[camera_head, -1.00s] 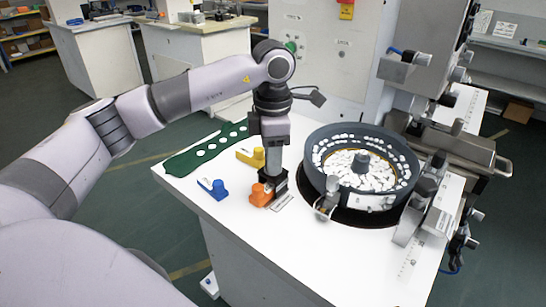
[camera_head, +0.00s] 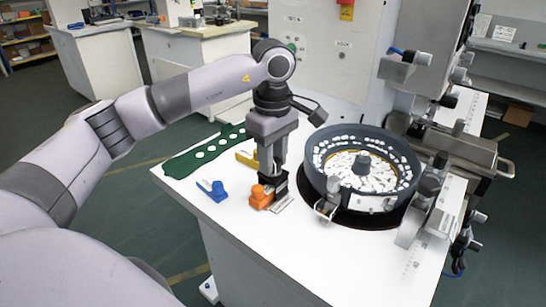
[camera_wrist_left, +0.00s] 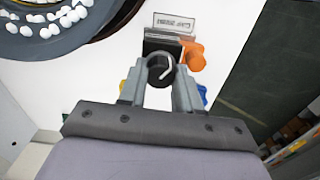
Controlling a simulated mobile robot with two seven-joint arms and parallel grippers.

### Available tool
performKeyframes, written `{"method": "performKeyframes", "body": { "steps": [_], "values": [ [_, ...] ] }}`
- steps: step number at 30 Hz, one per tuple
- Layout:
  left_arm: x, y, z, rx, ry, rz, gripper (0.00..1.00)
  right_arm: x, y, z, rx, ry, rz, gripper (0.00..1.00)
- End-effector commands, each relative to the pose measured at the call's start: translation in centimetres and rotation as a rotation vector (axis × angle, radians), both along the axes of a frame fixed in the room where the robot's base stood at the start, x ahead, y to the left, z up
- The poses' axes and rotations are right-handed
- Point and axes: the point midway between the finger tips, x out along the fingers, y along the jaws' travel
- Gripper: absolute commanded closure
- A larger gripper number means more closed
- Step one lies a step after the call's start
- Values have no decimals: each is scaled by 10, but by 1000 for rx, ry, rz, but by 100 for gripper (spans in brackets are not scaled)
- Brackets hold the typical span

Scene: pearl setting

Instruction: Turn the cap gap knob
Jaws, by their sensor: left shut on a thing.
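The cap gap knob (camera_wrist_left: 161,70) is a black round knob with a pale curved mark on top, seen in the left wrist view. It sits on a dark block beside a small label plate (camera_wrist_left: 174,22), whose lettering looks upside down there. In the head view the label plate (camera_head: 283,204) lies on the white table and the knob is mostly hidden by the fingers. My left gripper (camera_head: 272,178) points down from above, shut on the knob with one finger on each side; it also shows in the left wrist view (camera_wrist_left: 160,80). My right gripper is not in view.
An orange piece (camera_head: 260,198) stands right beside the knob, with blue (camera_head: 216,191) and yellow (camera_head: 246,157) pieces nearby. A round feeder bowl (camera_head: 326,187) of white parts stands close on the right. A green perforated strip (camera_head: 182,166) lies at the left.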

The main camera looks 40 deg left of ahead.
Motion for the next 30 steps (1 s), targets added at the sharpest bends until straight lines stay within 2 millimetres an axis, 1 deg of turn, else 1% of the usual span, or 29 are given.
{"method": "performKeyframes", "body": {
  "steps": [3,10,25,26,27,28,30],
  "values": [
    [1,0,2,-2,-5,-55,98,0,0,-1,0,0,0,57],
    [1,0,2,-2,-5,-120,98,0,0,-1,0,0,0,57],
    [1,0,2,-2,-6,-136,98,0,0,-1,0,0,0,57],
    [1,0,2,-2,-6,-136,61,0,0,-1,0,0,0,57],
    [1,0,2,-2,-6,-136,48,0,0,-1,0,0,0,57],
    [1,0,2,-2,-5,-136,42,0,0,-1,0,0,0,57],
    [1,0,2,-2,-4,-136,42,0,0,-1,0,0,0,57]
  ]
}}
